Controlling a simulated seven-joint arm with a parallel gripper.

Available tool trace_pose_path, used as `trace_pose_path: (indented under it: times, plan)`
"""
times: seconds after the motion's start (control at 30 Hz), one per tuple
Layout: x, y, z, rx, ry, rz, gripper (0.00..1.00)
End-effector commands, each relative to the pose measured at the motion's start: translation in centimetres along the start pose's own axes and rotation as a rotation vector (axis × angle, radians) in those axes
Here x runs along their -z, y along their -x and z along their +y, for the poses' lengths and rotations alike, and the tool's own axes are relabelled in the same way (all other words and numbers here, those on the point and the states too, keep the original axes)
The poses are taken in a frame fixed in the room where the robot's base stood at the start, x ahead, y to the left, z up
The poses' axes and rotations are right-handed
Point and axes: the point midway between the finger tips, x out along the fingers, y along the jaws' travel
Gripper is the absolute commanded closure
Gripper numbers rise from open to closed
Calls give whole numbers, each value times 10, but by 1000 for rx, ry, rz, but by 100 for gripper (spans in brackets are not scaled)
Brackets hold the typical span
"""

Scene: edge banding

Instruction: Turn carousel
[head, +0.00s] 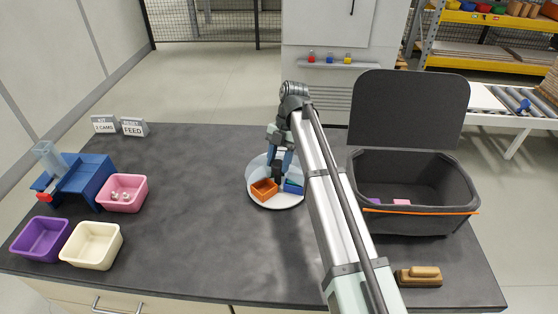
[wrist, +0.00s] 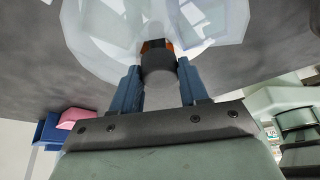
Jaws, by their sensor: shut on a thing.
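The carousel (head: 278,204) is a round white disc with clear walls, in the middle of the table. An orange bin (head: 264,188) sits at its front left and a blue bin (head: 292,187) at its front right. My gripper (head: 278,170) points down over the carousel's middle. In the wrist view my gripper (wrist: 159,66) has its blue fingers shut on a dark round knob (wrist: 158,61). The clear carousel parts (wrist: 205,25) spread around the knob, with a bit of orange behind it. My arm hides the carousel's right edge in part.
An open black crate (head: 405,221) with a raised lid stands at the right; a wooden-handled brush (head: 419,274) lies in front. Pink (head: 124,206), purple (head: 42,254) and cream bins (head: 92,263) and a blue fixture (head: 88,178) stand left. The table between is clear.

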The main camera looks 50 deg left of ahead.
Motion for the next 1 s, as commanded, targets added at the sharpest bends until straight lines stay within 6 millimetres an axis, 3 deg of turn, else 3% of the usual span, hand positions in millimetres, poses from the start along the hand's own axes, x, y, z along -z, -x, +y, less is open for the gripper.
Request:
trace_pose_path:
  times: [0.77, 0.8, 1.0]
  plan:
    - [-1, 0, 0, 22, 52, -2, 100]
    - [-1, 0, 0, 22, 52, -2, 55]
    - [0, 0, 0, 22, 52, -1, 36]
